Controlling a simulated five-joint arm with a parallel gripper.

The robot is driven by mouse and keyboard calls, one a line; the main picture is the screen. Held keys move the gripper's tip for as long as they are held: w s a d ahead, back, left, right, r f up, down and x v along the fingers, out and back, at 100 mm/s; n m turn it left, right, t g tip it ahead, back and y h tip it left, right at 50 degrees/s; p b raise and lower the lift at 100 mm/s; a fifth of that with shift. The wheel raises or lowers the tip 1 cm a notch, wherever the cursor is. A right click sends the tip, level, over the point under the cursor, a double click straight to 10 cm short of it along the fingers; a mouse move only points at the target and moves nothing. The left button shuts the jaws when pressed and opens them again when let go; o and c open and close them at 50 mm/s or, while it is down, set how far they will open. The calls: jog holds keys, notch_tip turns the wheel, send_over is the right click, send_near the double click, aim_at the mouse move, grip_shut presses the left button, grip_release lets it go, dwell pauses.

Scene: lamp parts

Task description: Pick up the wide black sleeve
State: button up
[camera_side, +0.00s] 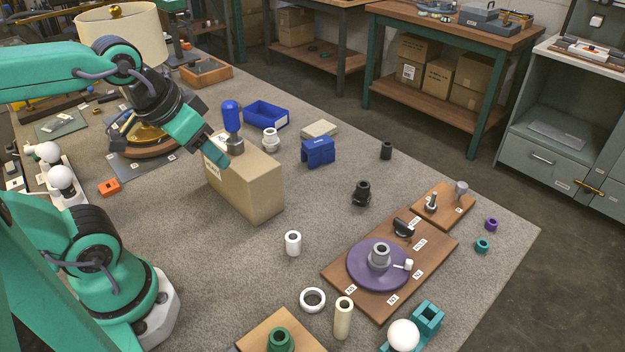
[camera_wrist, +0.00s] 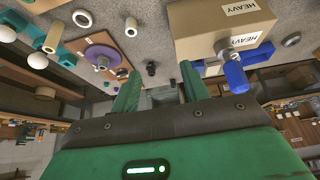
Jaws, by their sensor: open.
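Two black parts stand on the grey mat. One is a plain short black cylinder (camera_side: 386,150), open at the top, which best fits the wide black sleeve. The other is a stepped black part (camera_side: 361,193) with a wider lower body, nearer the brown board; I cannot tell for certain which is meant. A black part (camera_wrist: 151,69) shows between my fingers in the wrist view, at a distance. My gripper (camera_side: 217,152) is open and empty, beside the top left of the cardboard box and well left of both black parts. It also shows in the wrist view (camera_wrist: 158,84).
The tall cardboard box (camera_side: 245,190) bears a blue-handled part (camera_side: 231,116) close to my gripper. A blue bracket (camera_side: 318,152) and blue bin (camera_side: 265,114) stand behind. The brown board (camera_side: 345,275) holds a purple disc (camera_side: 362,272). Bare mat surrounds the black parts.

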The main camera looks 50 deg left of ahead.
jog(key=shift+w, duration=0.1)
jog(key=w+r+m, duration=0.2)
jog(key=w+r, duration=0.2)
jog(key=w, duration=0.9)
jog(key=m, duration=0.4)
send_over(388, 145)
jog(key=s, duration=0.4)
notch_tip(388, 145, down, 21)
jog(key=shift+w+t, duration=0.15)
jog(key=shift+t, duration=0.25)
jog(key=shift+f, duration=0.15)
jog(key=shift+x, duration=1.2)
